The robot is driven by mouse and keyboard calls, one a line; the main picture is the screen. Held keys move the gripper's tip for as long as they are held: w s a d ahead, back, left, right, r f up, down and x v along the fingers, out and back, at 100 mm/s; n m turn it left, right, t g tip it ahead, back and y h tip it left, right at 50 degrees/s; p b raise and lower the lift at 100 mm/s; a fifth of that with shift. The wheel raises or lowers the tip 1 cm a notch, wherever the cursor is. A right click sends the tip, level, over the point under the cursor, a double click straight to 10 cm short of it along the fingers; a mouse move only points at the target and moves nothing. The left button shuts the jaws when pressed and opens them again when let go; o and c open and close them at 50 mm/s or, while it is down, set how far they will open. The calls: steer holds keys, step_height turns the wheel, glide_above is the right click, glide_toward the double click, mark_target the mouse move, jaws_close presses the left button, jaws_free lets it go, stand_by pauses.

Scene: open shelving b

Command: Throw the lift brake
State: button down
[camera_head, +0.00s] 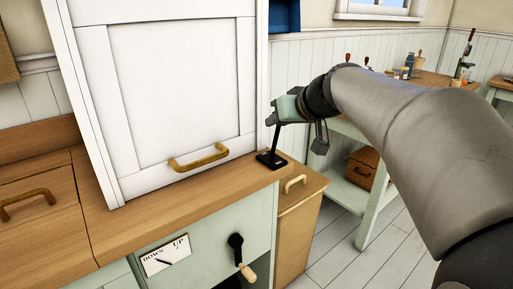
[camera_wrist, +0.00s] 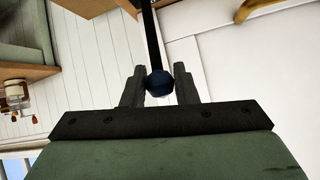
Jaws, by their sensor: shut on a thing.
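The lift brake appears to be the black lever (camera_head: 277,141) on a small black base plate (camera_head: 271,159). It stands at the right end of the wooden counter, beside the white panelled door, and is close to upright with a slight lean. My gripper (camera_head: 273,119) is at the lever's top end. In the wrist view its two dark fingers (camera_wrist: 160,76) are shut on the lever's dark blue ball knob (camera_wrist: 159,84), and the thin black rod (camera_wrist: 151,35) runs away from it.
The white door (camera_head: 175,95) with a brass handle (camera_head: 198,158) stands close left of the lever. Below the counter (camera_head: 180,205) are a DOWN/UP plate (camera_head: 165,256) and a black crank (camera_head: 236,242) with a wooden grip. A green-legged workbench (camera_head: 372,205) stands at right. Floor between is clear.

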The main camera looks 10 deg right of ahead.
steer(key=b, duration=0.2)
steer(key=s+f+b, duration=0.1)
steer(key=b, duration=0.1)
steer(key=shift+d+t, duration=0.25)
steer(key=shift+t, duration=0.15)
steer(key=shift+s+d+r+t+y+b, duration=0.1)
steer(key=shift+s+r+t+y+b, duration=0.15)
steer(key=shift+b, duration=0.5)
steer(key=c, duration=1.2)
jaws_free()
steer(key=shift+o, duration=0.2)
steer(key=shift+r, duration=0.1)
